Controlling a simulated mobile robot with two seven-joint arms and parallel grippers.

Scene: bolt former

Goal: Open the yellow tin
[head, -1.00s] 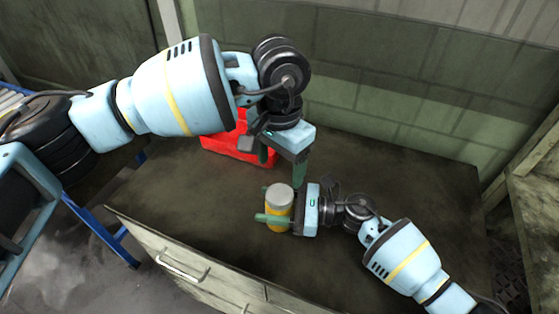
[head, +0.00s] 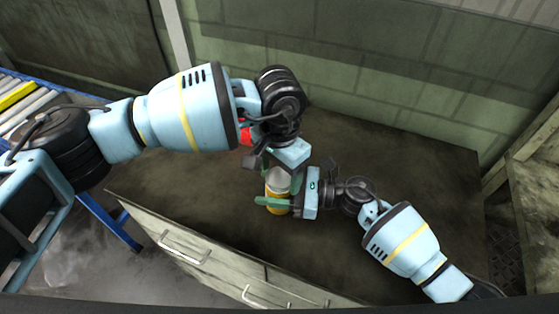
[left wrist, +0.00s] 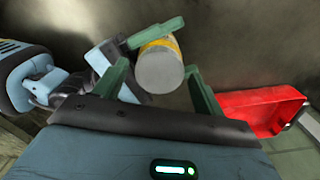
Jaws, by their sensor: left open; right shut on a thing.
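My right gripper (head: 275,206) is shut around the yellow body from the right side. My left gripper (head: 278,172) is above the tin, pointing down, and partly hides the lid. In the left wrist view the tin's lid (left wrist: 159,73) faces the camera and lies between the two open green fingers of my left gripper (left wrist: 158,84). Gaps show between the lid and these fingers.
A red bin (head: 246,133) is mostly hidden behind my left arm; it also shows in the left wrist view (left wrist: 262,108). The workbench top (head: 400,180) is clear to the right. Drawers (head: 190,245) face the front, and a roller conveyor (head: 22,100) stands at the left.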

